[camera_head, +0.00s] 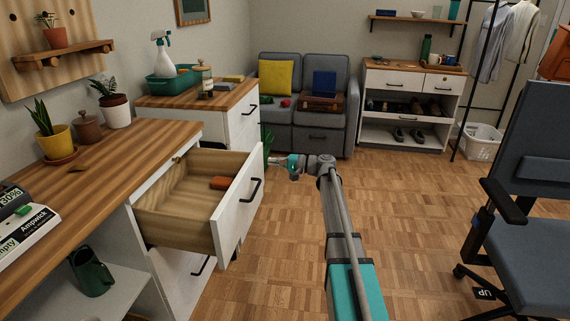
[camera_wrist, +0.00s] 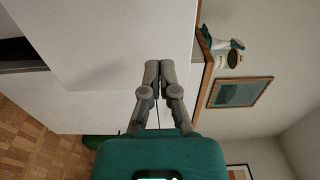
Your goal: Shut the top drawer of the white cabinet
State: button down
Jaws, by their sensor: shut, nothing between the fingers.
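The white cabinet's top drawer (camera_head: 220,222) stands pulled well out under the wooden desktop, its wooden inside exposed and a dark bar handle on its white front. An orange-brown object (camera_head: 220,183) lies in it. My gripper (camera_head: 272,162) is just right of the far end of the drawer front in the head view, pointing left, with its fingers shut and empty. The wrist view shows the shut fingertips (camera_wrist: 160,68) in front of white panels. I cannot tell whether they touch. The drawer's handle is not clearly seen in the wrist view.
A second white cabinet (camera_head: 243,118) with a wooden top stands behind the drawer. A grey sofa (camera_head: 317,140) and shoe cabinet (camera_head: 415,80) stand at the back. An office chair (camera_head: 530,200) is at the right. The parquet floor (camera_head: 400,220) between is clear.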

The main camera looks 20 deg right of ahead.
aim_at(258, 159)
jog(key=shift+x, duration=1.7)
jog(key=shift+w, duration=0.1)
